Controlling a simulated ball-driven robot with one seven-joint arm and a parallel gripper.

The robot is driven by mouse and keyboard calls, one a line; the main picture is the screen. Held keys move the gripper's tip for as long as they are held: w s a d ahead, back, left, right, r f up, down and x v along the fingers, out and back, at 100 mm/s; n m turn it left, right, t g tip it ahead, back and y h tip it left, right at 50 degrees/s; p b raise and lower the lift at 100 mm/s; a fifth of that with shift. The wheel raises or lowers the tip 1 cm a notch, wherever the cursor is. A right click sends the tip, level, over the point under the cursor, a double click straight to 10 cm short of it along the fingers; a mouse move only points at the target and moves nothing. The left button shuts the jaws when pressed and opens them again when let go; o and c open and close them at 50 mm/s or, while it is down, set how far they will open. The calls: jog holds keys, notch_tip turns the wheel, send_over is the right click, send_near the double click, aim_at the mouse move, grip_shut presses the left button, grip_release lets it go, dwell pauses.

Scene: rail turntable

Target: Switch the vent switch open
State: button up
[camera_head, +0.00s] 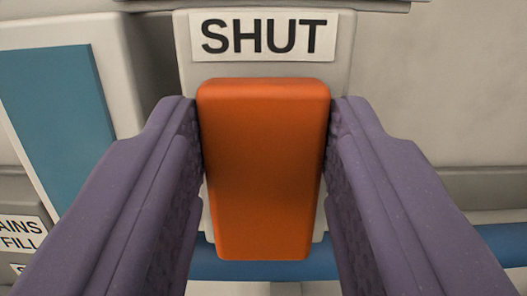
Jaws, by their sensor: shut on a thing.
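The orange vent switch (263,165) is a rounded block in the middle of the camera_head view. It is mounted on a pale plate (345,62). A white label (263,37) reading "SHUT" is on the plate just above the switch. My gripper (264,115) has two purple fingers, one at the left side and one at the right side of the switch, and is shut on it. The lower part of the plate is mostly hidden behind the switch and the fingers. No "OPEN" label shows.
A teal panel (55,115) in a pale frame is at the left. A partly cut-off label (20,233) reading "AINS FILL" is at the lower left. A blue strip (225,266) runs behind, below the switch. The pale wall (450,90) at the right is bare.

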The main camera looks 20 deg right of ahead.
jog(key=f+t+b, duration=0.1)
jog(key=t+b, duration=0.1)
jog(key=b, duration=0.2)
jog(key=shift+s+a+f+b, duration=0.1)
jog(key=shift+b, duration=0.25)
jog(key=shift+r+t+h+b, duration=0.25)
jog(key=shift+t+h+b, duration=0.05)
jog(key=shift+b, duration=0.2)
jog(key=o, duration=1.1)
jog(key=shift+c, duration=0.2)
jog(key=shift+s, duration=0.15)
jog(key=b+v, duration=0.3)
jog(key=v, duration=0.4)
jog(key=shift+s, duration=0.25)
jog(key=shift+f, duration=0.1)
